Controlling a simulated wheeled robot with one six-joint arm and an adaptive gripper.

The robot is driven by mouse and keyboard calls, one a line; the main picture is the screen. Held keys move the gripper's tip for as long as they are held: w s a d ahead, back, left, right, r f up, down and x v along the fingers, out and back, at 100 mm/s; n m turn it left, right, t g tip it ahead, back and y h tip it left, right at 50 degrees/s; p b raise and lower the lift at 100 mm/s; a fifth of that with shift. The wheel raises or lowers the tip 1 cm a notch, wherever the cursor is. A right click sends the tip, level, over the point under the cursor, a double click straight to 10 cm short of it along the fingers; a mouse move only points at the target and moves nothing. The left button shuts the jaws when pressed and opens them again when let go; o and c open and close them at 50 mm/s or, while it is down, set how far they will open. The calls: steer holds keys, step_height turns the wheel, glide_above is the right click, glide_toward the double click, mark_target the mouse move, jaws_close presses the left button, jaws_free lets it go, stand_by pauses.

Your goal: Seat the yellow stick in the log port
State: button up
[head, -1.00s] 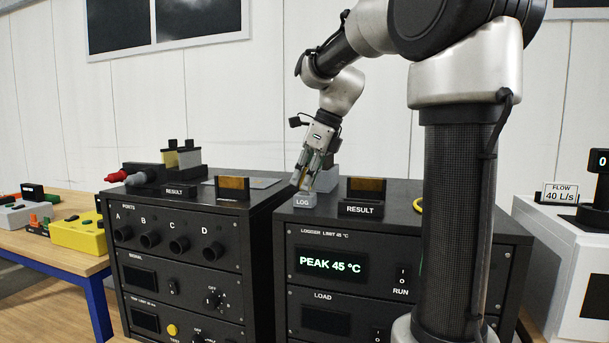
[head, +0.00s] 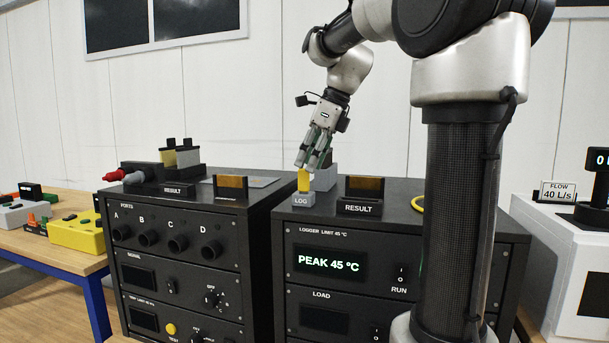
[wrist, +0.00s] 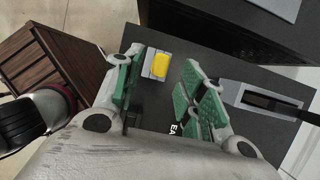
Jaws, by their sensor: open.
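The yellow stick (head: 304,181) stands upright in the grey log port block (head: 303,199), labelled LOG, on top of the right-hand cabinet. In the wrist view the yellow stick (wrist: 159,64) shows from above as a yellow top within the pale port block (wrist: 147,77). My gripper (head: 311,164) is open and empty, just above and slightly right of the stick in the head view. In the wrist view its green-padded fingers are spread apart, with the stick beyond them in the gap. How deep the stick sits in the port cannot be told.
A grey block (head: 324,178) stands close behind the port. A RESULT stand (head: 361,208) with an amber panel is to the right on the same cabinet. The logger display (head: 329,263) reads PEAK 45 °C. Another cabinet (head: 190,215) stands to the left.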

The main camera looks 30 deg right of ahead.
steer(key=v, duration=0.6)
steer(key=shift+r, duration=0.3)
steer(key=shift+s+d, duration=0.1)
steer(key=shift+s, duration=0.1)
